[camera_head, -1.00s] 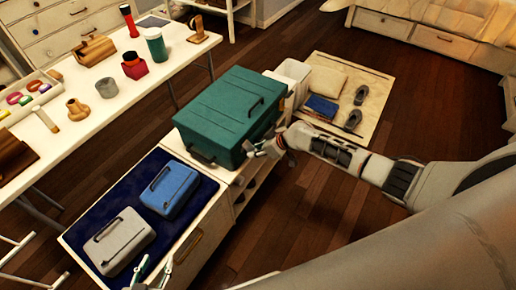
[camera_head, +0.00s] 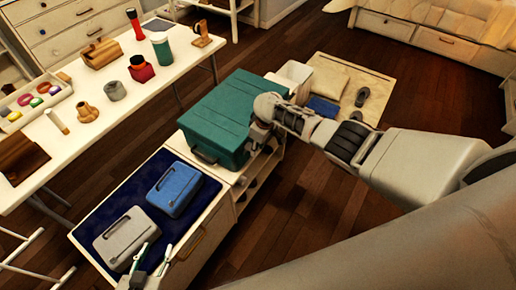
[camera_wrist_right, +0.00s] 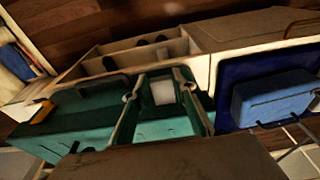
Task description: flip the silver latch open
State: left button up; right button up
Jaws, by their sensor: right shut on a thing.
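A teal box (camera_head: 215,110) with dark handles stands on the low cabinet. My right gripper (camera_head: 259,133) is at its right side, with the wrist hiding that part of the box. In the right wrist view its two fingers (camera_wrist_right: 160,100) are on either side of a small pale silver piece, which looks like the silver latch (camera_wrist_right: 163,92). The gripper is shut on it, though the exact contact is hard to see. The teal box fills the lower left of that view (camera_wrist_right: 85,125). My left gripper (camera_head: 156,252) is open and empty beside the grey case.
A blue case (camera_head: 174,188) and a grey case (camera_head: 125,238) lie on the dark blue mat (camera_head: 110,200) on the cabinet. A long white table (camera_head: 110,135) with several small items stands at the left. Open floor (camera_head: 300,220) lies to the right.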

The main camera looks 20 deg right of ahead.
dwell(0.5)
jog(key=o, duration=1)
jog(key=shift+r, duration=0.1)
jog(key=shift+r, duration=0.5)
jog(key=r, duration=0.3)
jog(key=s+r, duration=0.1)
jog(key=r, duration=0.3)
jog(key=d+r, duration=0.1)
jog(key=r, duration=0.2)
jog(key=shift+s+r, duration=0.25)
jog(key=shift+r, duration=0.05)
jog(key=shift+f, duration=0.1)
